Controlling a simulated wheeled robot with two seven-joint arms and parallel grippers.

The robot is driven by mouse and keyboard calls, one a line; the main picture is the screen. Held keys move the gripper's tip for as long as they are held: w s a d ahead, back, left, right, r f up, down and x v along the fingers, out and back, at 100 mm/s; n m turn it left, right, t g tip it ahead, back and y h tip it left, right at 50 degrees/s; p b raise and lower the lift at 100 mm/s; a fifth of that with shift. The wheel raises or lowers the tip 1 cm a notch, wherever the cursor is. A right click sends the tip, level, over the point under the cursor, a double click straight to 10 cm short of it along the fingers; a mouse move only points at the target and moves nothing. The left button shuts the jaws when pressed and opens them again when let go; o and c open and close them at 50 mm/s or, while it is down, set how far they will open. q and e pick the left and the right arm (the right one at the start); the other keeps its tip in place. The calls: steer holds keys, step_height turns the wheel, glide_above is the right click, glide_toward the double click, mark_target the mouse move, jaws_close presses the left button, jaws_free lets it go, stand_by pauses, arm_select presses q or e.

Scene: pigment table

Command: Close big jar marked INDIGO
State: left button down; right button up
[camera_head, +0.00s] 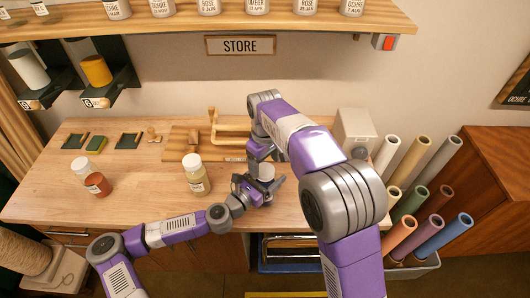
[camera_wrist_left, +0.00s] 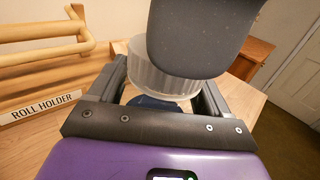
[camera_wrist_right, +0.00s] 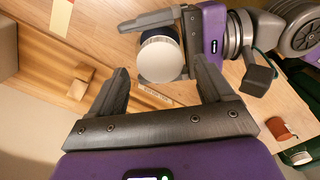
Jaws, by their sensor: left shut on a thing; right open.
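A jar with a white lid (camera_head: 266,171) stands at the front middle of the table, mostly hidden by my arms. Dark blue (camera_wrist_left: 157,103) shows below the pale ribbed lid in the left wrist view. The round lid (camera_wrist_right: 160,59) sits over the blue jar (camera_wrist_right: 164,30) in the right wrist view; I cannot tell whether it is tight. No marking on the jar is readable. My left gripper (camera_head: 264,186) is shut around the jar. My right gripper (camera_wrist_right: 162,84) is open and empty, above and close to the lid, its fingers apart.
A wooden roll holder (camera_head: 225,128) stands behind. Coloured rolls (camera_head: 408,203) stand at the right.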

steer(key=shift+f, duration=1.2)
steer(key=c, duration=1)
steer(key=shift+m, duration=0.9)
steer(key=shift+c, duration=0.3)
steer(key=o, duration=1.2)
steer(key=shift+c, duration=0.2)
steer(key=shift+r, duration=0.1)
steer(key=shift+r, duration=2.2)
